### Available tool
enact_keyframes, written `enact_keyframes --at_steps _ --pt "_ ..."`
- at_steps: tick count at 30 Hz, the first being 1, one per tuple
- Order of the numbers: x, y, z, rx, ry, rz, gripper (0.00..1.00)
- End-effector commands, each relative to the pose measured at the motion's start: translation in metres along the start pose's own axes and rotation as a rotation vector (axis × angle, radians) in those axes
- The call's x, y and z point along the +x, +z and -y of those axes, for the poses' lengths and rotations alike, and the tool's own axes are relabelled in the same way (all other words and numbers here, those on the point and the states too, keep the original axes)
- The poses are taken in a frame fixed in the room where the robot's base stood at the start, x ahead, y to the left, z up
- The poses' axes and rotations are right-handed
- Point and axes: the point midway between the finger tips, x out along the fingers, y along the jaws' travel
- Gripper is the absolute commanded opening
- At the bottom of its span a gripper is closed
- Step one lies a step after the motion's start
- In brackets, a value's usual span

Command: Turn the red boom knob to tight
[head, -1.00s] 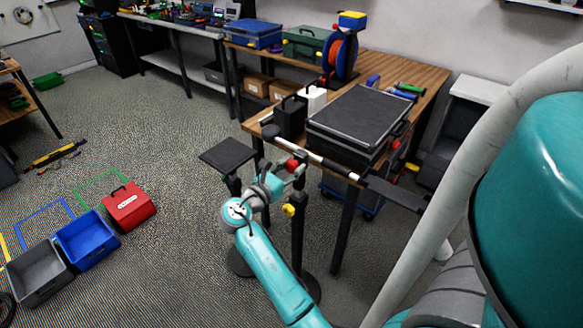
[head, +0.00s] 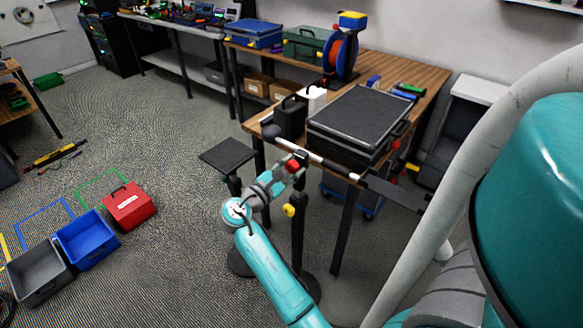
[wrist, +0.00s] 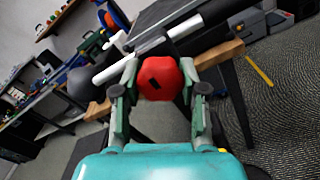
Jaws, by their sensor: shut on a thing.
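The red boom knob (head: 294,166) sits on the stand's clamp by the boom. In the wrist view the knob (wrist: 160,79) is a rounded red piece with a dark slot-like mark on its face. My gripper (wrist: 159,72) has one finger on each side of the knob and is shut on it. In the head view my gripper (head: 288,170) partly covers the knob and clamp. The boom (head: 322,160), a white bar with black ends, runs past the knob; it also shows in the wrist view (wrist: 118,70). The slot's exact angle is hard to tell.
A yellow knob (head: 289,210) is lower on the black stand pole (head: 298,240). A second stand carries a flat black plate (head: 228,155) at left. The wooden table (head: 425,98) with a black case (head: 360,115) stands close behind. Bins and a red box (head: 128,205) lie on the floor.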

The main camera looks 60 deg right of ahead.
Motion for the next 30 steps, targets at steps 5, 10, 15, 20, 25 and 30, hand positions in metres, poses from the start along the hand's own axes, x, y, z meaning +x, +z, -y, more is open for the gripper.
enact_keyframes --at_steps 5,10,15,20,25,30 --pt "0.0000 -0.0002 0.0002 0.015 -0.001 0.000 0.07" --pt "0.0000 -0.0001 0.0002 0.016 -0.001 0.000 0.07" --pt "0.0000 -0.0001 0.0002 0.015 -0.001 0.000 0.52" --pt "0.0000 -0.0001 0.0002 0.015 -0.001 0.000 0.68" --pt "0.0000 -0.0001 0.0001 0.015 0.000 0.000 0.68" --pt "-0.0075 -0.0005 -0.0005 0.014 0.002 -0.001 0.68"
